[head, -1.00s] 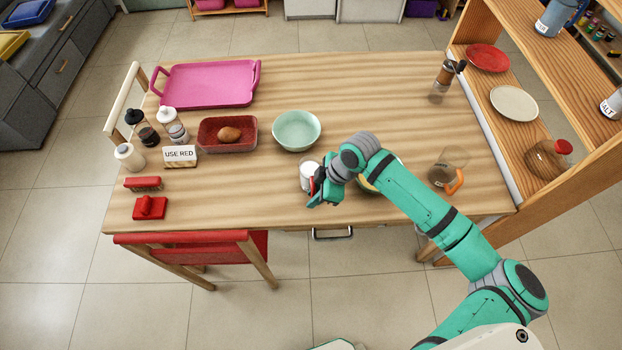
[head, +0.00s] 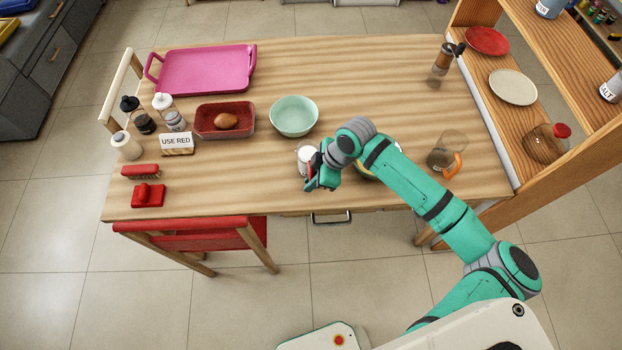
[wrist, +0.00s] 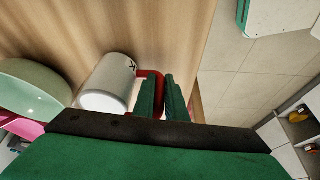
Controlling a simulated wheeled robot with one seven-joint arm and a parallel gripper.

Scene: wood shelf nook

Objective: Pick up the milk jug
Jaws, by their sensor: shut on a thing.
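The milk jug (head: 306,157) is a small white vessel near the front middle of the table, partly hidden by my gripper. In the wrist view its white body (wrist: 112,75) has a red handle (wrist: 148,74) on the side facing my fingers. My gripper (wrist: 163,95) is shut on that handle, one finger on each side; it also shows in the head view (head: 318,178). I cannot tell whether the jug's base touches the table.
A mint bowl (head: 294,116) stands just behind the jug. A yellowish bowl is mostly hidden under my arm. A clear jug with an orange handle (head: 446,157) stands to the right. A red dish (head: 240,133) and several bottles are at left. The front middle-left tabletop is clear.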

